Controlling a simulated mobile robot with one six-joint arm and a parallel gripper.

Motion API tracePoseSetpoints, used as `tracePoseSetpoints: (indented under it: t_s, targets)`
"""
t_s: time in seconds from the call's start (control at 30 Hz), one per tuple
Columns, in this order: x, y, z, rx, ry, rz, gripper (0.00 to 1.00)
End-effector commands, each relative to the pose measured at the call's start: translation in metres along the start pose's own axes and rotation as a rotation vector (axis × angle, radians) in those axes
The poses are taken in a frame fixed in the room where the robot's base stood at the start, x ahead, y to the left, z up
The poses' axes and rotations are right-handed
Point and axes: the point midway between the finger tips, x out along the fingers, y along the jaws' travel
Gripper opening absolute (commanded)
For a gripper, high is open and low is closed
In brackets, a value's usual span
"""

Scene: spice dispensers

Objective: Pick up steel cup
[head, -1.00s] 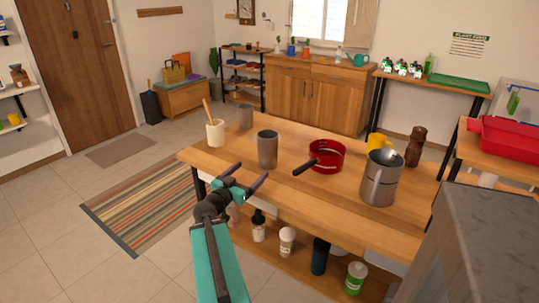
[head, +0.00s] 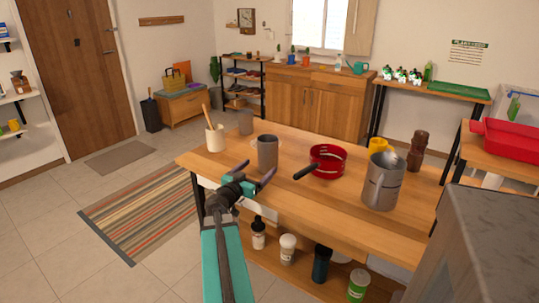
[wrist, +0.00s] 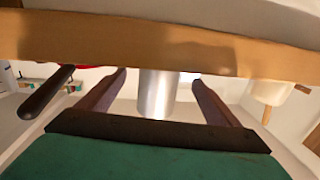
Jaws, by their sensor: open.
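A grey steel cup (head: 267,153) stands upright near the front left of the wooden table (head: 310,197). My gripper (head: 256,171) is open and empty at the table's front edge, its two fingers pointing at this cup from the near side. In the wrist view, the shiny cup (wrist: 156,100) shows between the two spread fingers of my gripper (wrist: 159,78), beyond the palm. I cannot tell whether the fingertips flank the cup. A second grey cup (head: 245,122) stands farther back.
A white crock (head: 215,139) with a wooden utensil stands left of the cup. A red pan (head: 326,160) lies to the right with its dark handle (head: 306,172) pointing towards the cup. Farther right are a large metal pitcher (head: 381,183), a yellow mug (head: 377,146) and a pepper mill (head: 417,150).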

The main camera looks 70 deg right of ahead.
Motion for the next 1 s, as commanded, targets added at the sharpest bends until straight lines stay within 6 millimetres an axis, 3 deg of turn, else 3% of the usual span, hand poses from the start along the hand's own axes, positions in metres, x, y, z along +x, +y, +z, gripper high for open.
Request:
tracePoseSetpoints:
  t_s: [0.57, 1.0]
  targets:
    - [0.011, 0.0, -0.001, 0.0, 0.0, 0.0, 0.85]
    - [0.051, 0.001, -0.007, 0.0, -0.001, 0.001, 0.85]
